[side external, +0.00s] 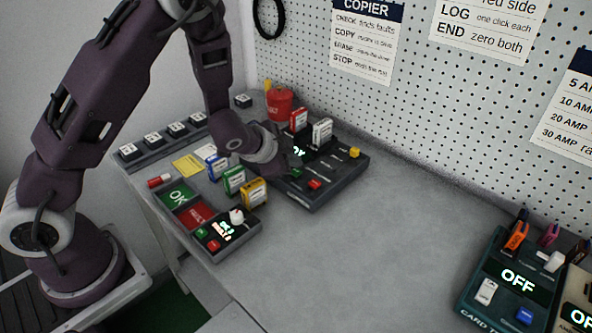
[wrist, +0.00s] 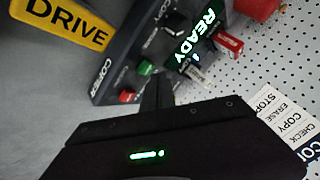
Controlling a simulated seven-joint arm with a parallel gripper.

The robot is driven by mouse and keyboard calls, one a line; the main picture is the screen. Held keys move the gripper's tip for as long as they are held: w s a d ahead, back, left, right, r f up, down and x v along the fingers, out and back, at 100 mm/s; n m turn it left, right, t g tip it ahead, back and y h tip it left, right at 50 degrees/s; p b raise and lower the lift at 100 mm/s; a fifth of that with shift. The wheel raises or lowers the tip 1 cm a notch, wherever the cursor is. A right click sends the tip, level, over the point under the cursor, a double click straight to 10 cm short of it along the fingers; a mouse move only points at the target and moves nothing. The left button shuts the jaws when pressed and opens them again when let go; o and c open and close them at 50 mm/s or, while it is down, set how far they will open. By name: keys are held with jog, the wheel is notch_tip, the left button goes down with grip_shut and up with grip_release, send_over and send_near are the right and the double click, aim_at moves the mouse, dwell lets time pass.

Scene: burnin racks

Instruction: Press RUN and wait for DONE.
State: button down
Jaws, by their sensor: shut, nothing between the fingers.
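The dark copier (side external: 330,190) stands at the back of the bench, with a red drive (side external: 299,119) and a white drive (side external: 322,131) upright in it. In the wrist view its display (wrist: 196,38) reads READY. A green button (wrist: 145,67) and a red button (wrist: 127,96) are on its panel; no RUN label is legible. My gripper (wrist: 158,88) is shut and empty, its fingertips close to the green button. In the side view my gripper (side external: 287,162) is over the copier's left part and hides some of its display. I cannot tell whether it touches the panel.
Blue, green and yellow drives (side external: 254,192) stand left of the copier. In front are green OK and red trays (side external: 195,214) and a small box (side external: 229,244) with a lit display, buttons and white knob. A card tester (side external: 510,290) reads OFF at right. The bench middle is clear.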

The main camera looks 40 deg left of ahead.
jog(key=shift+f, duration=0.2)
jog(key=shift+f, duration=0.45)
dwell(0.8)
jog(key=shift+r, duration=0.85)
jog(key=shift+r, duration=0.1)
jog(key=shift+r, duration=2.45)
